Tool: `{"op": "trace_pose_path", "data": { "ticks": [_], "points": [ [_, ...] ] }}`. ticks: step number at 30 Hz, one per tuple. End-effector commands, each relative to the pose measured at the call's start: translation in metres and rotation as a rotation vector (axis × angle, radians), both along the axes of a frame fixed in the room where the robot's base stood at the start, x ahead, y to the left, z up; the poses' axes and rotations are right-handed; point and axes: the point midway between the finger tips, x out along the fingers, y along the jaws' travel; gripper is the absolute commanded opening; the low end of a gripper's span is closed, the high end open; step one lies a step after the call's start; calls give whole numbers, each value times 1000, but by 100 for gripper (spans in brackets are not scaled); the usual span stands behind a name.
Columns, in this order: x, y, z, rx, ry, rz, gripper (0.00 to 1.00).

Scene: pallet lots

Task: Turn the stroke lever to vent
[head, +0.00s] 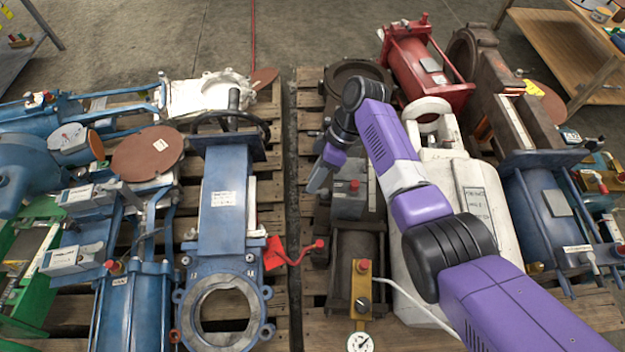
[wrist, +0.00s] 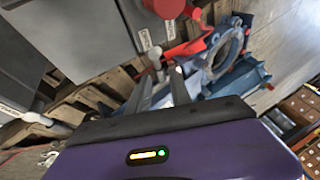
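A red lever (head: 298,255) with a ball end sticks out to the right from the blue gate valve (head: 224,215) in the head view. A red piece (wrist: 188,48) beyond my fingers in the wrist view looks like the same lever. Which part is labelled as the stroke lever, and any vent marking, I cannot read. My gripper (head: 316,182) points down, above and beyond the red lever, left of a grey box with a red knob (head: 353,186). In the wrist view my gripper (wrist: 162,88) has two fingers apart with nothing visibly held.
A grey box (wrist: 95,32) with a red knob (wrist: 165,8) and small tags stands close at upper left in the wrist view. A white housing (head: 455,200) and a yellow-based control (head: 362,290) stand right. A narrow gap (head: 292,180) separates the two pallets.

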Motion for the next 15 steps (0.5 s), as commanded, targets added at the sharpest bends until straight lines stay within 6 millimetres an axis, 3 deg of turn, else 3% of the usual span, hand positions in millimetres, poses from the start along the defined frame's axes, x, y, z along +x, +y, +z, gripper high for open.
{"op": "trace_pose_path", "data": {
  "ticks": [3, 9, 15],
  "points": [
    [6, -8, 22, 0, -3, -1, 25],
    [13, -22, 47, 0, -2, -1, 25],
    [15, -26, 53, 0, -1, 1, 25]
  ]
}}
